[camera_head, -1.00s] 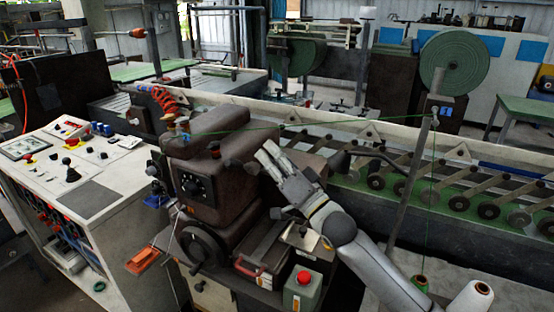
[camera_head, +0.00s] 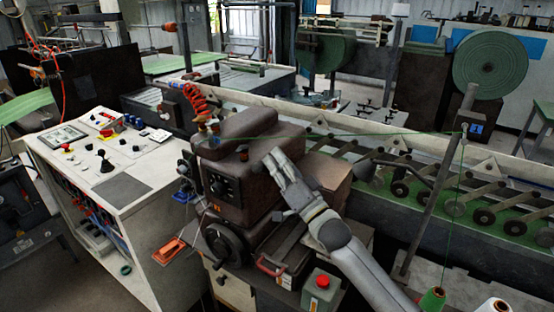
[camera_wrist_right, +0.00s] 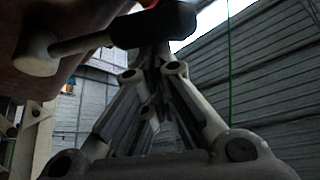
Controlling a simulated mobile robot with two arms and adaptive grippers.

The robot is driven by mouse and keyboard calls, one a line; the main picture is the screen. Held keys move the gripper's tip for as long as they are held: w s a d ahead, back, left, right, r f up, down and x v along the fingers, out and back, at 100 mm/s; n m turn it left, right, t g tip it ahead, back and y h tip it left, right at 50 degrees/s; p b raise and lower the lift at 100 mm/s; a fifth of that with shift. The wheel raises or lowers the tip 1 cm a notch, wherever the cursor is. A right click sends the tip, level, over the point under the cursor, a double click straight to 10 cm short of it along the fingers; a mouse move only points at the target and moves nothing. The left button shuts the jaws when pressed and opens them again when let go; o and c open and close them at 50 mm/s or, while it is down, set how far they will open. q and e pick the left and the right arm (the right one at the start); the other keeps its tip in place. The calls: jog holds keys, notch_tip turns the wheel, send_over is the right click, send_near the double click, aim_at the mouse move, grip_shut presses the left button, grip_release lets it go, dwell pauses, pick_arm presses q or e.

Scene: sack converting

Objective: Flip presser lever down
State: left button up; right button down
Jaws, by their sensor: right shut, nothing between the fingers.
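The brown sewing machine head (camera_head: 262,135) stands left of centre in the head view, with a handwheel (camera_head: 226,244) low on its front. My right gripper (camera_head: 272,158) is shut and empty, in front of the head's right part. In the right wrist view the presser lever shows as a pale rod (camera_wrist_right: 80,44) with a dark knob (camera_wrist_right: 155,26) at its end. The shut fingertips (camera_wrist_right: 158,55) are just below the knob in the picture; I cannot tell whether they touch it. In the head view the lever is not clearly distinguishable near my gripper. My left gripper is not in view.
A control console (camera_head: 105,160) stands at the left. A red button box (camera_head: 322,290) sits below my right arm. A green thread runs from the machine head to a slanted post (camera_head: 437,180). A long conveyor (camera_head: 400,215) lies behind, and thread cones (camera_head: 432,299) stand at lower right.

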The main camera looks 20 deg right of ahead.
jog(key=shift+s+a+f+n+y+b, duration=0.15)
jog(key=shift+f+n+y+b, duration=0.1)
jog(key=shift+n+y+b, duration=0.3)
notch_tip(320, 180, down, 8)
jog(key=s+a+n+g+y+b, duration=0.2)
jog(key=n+g+y+b, duration=0.3)
jog(key=n+y+b, duration=0.4)
jog(key=shift+a+n+g+b, duration=0.4)
jog(key=shift+n+b, duration=1.7)
jog(key=shift+n, duration=1.65)
